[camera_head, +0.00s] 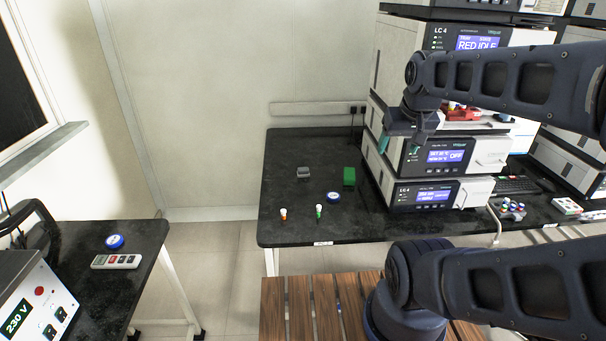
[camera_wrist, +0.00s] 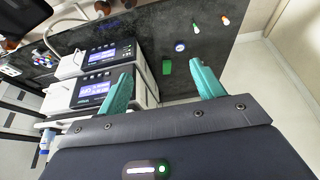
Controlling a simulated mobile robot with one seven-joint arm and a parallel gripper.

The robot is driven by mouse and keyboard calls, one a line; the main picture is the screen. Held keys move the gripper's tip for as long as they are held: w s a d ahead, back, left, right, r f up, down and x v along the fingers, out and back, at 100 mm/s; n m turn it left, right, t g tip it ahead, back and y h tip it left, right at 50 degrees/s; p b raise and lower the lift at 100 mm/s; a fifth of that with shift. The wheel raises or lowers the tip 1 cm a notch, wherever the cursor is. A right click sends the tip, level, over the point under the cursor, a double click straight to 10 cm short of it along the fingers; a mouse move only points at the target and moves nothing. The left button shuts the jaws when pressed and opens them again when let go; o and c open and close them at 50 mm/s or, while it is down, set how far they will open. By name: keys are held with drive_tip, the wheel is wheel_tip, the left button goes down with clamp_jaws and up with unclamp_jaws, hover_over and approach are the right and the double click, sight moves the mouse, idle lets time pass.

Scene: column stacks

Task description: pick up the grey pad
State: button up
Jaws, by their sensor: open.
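The grey pad (camera_head: 303,173) looks like a small grey block lying on the black bench, left of the green block. I cannot make it out in the wrist view, where a finger may hide it. My gripper (camera_head: 399,150) is open and empty, its two teal fingers apart. It hangs above the bench in front of the stacked instruments, up and to the right of the pad. The fingers also show in the wrist view (camera_wrist: 161,76), pointing towards the bench and apart from everything.
A green block (camera_head: 349,176), a blue round item (camera_head: 333,197) and two small vials, orange (camera_head: 283,214) and green (camera_head: 319,212), stand near the pad. The instrument stack (camera_head: 425,195) rises at the right. The bench top (camera_head: 280,150) is clear around the pad's left and back.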

drive_tip(key=shift+w, duration=0.1)
drive_tip(key=n+g+h, duration=0.4)
drive_tip(key=n+h, duration=0.1)
drive_tip(key=n, duration=1.4)
hover_over(303, 169)
drive_tip(key=a, duration=0.4)
wheel_tip(303, 169, down, 34)
drive_tip(key=x, duration=0.9)
drive_tip(key=shift+d+f, duration=0.15)
drive_tip(key=shift+f, duration=0.25)
drive_tip(key=c, duration=1.1)
